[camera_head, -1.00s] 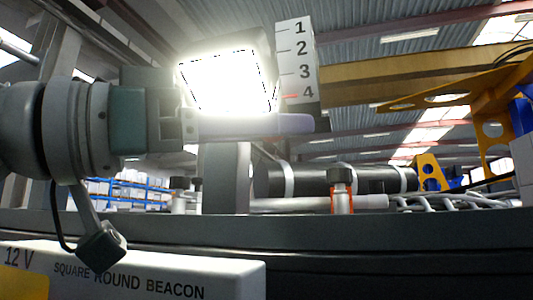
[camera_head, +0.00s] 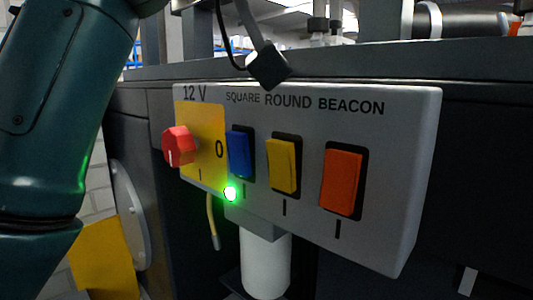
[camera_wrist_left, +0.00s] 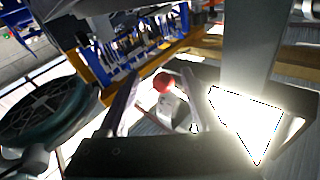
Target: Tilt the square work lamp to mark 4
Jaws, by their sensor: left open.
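The square work lamp (camera_wrist_left: 243,122) is lit. It shows as a glaring white face at the right of the left wrist view, and its edges are washed out. The head view now lies below it, so the lamp and its plate of marks 1 to 4 are not in that view. I cannot read the lamp's tilt now. My left gripper (camera_wrist_left: 158,100) is open beside the lamp, its two fingers apart in the wrist view. A red ball-like thing (camera_wrist_left: 163,82) shows between the fingers; whether they touch anything is unclear. My right gripper is not in view.
A grey switch box (camera_head: 400,150) has a red knob (camera_head: 178,146), a lit green light (camera_head: 231,193), and blue (camera_head: 239,154), yellow (camera_head: 283,165) and orange (camera_head: 342,181) switches. It is labelled 12 V, SQUARE, ROUND, BEACON. A dark chassis rail (camera_head: 350,62) runs above it.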

